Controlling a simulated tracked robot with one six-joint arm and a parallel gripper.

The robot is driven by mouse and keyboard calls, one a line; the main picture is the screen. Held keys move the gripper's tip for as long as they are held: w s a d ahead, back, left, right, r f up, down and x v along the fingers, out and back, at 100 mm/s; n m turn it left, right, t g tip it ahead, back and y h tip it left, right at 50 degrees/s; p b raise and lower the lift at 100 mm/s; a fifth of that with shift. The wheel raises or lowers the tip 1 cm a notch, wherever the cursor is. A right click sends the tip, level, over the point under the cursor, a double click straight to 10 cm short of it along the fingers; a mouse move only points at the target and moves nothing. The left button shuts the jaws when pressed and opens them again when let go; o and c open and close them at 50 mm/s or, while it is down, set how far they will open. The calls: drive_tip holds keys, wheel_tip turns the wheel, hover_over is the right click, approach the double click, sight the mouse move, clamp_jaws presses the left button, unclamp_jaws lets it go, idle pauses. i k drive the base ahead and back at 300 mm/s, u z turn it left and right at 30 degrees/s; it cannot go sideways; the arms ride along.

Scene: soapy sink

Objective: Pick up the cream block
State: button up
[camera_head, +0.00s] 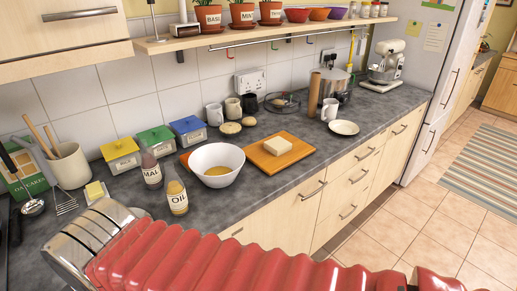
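The cream block (278,145) lies flat on an orange-brown cutting board (262,161) on the dark counter. Its top and front sides show, and nothing covers it. Bare board shows in front of it and to its left. A white bowl (233,178) with yellowish contents stands just left of the board. I see no gripper fingers in this view, so where my gripper is relative to the block cannot be told.
An oil bottle (177,198) and a malt bottle (151,171) stand left of the bowl. A white mug (329,110) and a plate (344,128) are behind the block to the right. A large red ribbed shape, with chrome at its left end, fills the lower foreground.

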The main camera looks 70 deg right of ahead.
sight(278, 145)
drive_tip(key=u, duration=0.35)
drive_tip(key=k, duration=1.25)
drive_tip(key=z, duration=1.05)
drive_tip(key=i, duration=1)
drive_tip(key=z, duration=0.05)
